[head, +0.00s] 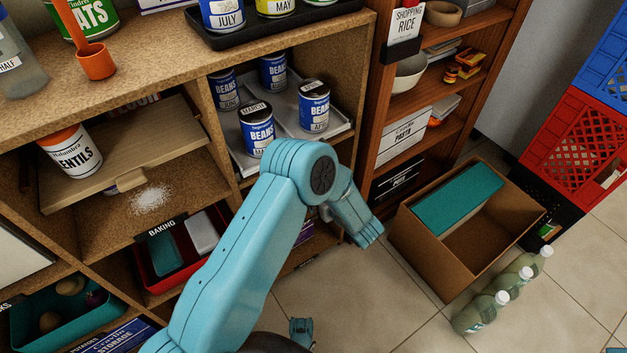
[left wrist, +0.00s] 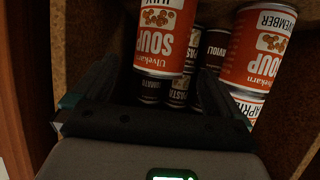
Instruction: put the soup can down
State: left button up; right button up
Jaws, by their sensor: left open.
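In the left wrist view, the picture is upside down. An orange and white soup can (left wrist: 166,38) is at the top middle, its lettering inverted. My left gripper (left wrist: 158,75) is open, with a dark finger on each side of that can's near end. I cannot tell whether either finger touches it. Another soup can (left wrist: 257,45), marked November, is to the right. In the head view my left arm bends down in front of the shelf; its gripper and the soup cans are hidden there. My right gripper is not in view.
Dark-labelled tomato (left wrist: 149,88), pasta (left wrist: 182,88) and ravioli (left wrist: 212,50) cans crowd the gripper. An April can (left wrist: 246,105) is at the right. In the head view, a cardboard box (head: 420,245) and several bottles (head: 500,290) are on the floor. Beans cans (head: 257,128) fill an upper shelf.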

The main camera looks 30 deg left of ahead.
pick_arm(q)
jog(key=p+v, duration=0.1)
jog(key=v, duration=0.5)
jog(key=s+d+f+m+h, duration=0.5)
jog(key=d+f+m+h, duration=0.1)
jog(key=f+h, duration=0.25)
jog(key=s+d+m+g+h, duration=0.2)
jog(key=s+d+h, duration=0.1)
jog(key=s, duration=0.6)
jog(key=s+d+m+g+h, duration=0.2)
jog(key=s+d+g+h, duration=0.1)
jog(key=s, duration=0.7)
jog(key=shift+d+f+g+h, duration=0.3)
jog(key=shift+d+h, duration=0.45)
jog(key=shift+h, duration=0.1)
